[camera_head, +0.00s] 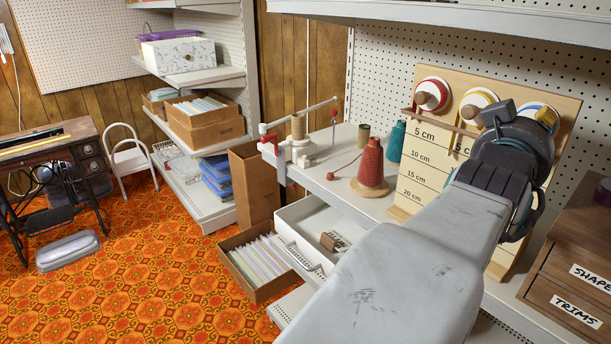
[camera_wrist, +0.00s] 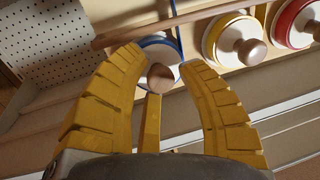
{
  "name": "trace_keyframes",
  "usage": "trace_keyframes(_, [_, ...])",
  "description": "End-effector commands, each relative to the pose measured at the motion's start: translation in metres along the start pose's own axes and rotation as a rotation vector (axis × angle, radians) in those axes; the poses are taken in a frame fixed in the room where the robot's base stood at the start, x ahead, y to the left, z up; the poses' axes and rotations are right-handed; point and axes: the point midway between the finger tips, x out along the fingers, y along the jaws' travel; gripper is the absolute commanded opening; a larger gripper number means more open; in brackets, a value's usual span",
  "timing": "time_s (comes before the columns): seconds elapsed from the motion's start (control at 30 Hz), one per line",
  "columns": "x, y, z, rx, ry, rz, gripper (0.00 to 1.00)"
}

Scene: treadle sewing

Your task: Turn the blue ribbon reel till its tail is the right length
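The blue-rimmed ribbon reel (camera_wrist: 170,42) has a white face and a round wooden knob (camera_wrist: 160,77). In the head view, the blue reel (camera_head: 547,115) is mostly hidden behind my gripper at the top right of a pale wooden board (camera_head: 560,102). The board has marks reading 5, 10, 15 and 20 cm.
The red reel (camera_head: 432,94) and yellow reel (camera_head: 477,105) sit beside the blue one. A red thread cone (camera_head: 371,165) and a clamp-like winder (camera_head: 299,145) stand on the shelf to the left. A wooden drawer unit (camera_head: 570,270) stands close at the right.

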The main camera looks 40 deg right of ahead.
Motion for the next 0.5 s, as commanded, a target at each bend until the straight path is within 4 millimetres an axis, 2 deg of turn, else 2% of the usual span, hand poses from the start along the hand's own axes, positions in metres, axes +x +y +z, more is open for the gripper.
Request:
trace_keyframes(0.03, [-0.012,0.000,0.001,0.001,0.008,0.000,0.35])
trace_keyframes(0.37, [-0.069,0.000,0.001,0.003,0.009,0.000,0.35])
trace_keyframes(0.5, [-0.087,0.000,0.007,0.118,0.026,-0.001,0.35])
